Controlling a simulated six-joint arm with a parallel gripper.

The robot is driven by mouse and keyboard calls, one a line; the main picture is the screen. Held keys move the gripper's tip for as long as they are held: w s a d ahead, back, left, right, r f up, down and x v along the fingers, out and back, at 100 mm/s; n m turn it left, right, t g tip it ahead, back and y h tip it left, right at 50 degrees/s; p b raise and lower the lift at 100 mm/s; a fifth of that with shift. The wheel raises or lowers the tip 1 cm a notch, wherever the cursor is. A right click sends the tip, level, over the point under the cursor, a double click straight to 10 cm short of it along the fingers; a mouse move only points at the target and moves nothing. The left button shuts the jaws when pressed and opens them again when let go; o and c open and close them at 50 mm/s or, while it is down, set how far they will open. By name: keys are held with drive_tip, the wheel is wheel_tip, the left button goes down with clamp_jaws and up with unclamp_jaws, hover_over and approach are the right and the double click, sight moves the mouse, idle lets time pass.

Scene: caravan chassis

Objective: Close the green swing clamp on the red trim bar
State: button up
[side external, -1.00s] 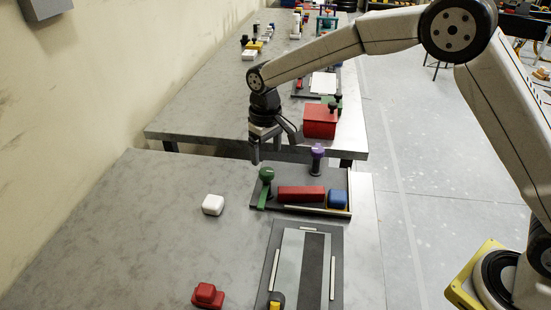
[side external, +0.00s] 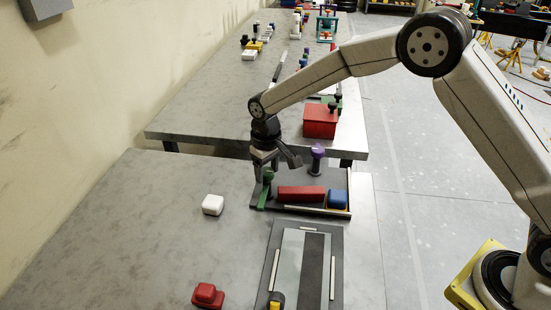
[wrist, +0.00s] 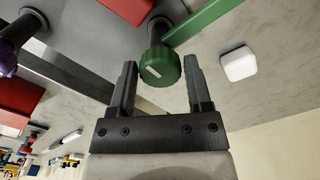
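The green swing clamp (side external: 264,199) stands at the left end of the dark fixture plate (side external: 305,177). Its green arm lies beside the red trim bar (side external: 301,193), not across it. In the wrist view its round green knob (wrist: 160,67) sits between my fingertips, with a gap showing on the right; contact on the left is unclear. The green arm (wrist: 208,18) runs to the upper right there, and part of the red bar (wrist: 130,8) shows at the top. My gripper (side external: 270,168) is open, pointing down, and partly hides the knob in the side view.
A blue block (side external: 338,198) sits at the bar's right end. A purple-knobbed clamp (side external: 317,155) stands behind the bar. A white block (side external: 213,205) lies on the table at left, with bare table around it. A red box (side external: 320,122) is on the far table.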

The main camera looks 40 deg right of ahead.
clamp_jaws()
drive_tip(key=shift+n, duration=0.6)
drive_tip(key=n, duration=0.3)
drive_tip(key=shift+r+n, duration=0.1)
drive_tip(key=shift+n, duration=0.2)
drive_tip(key=n, duration=0.4)
drive_tip(key=shift+w, duration=0.1)
drive_tip(key=n, duration=0.9)
drive_tip(key=shift+w, duration=0.1)
drive_tip(key=shift+o, duration=2.4)
unclamp_jaws()
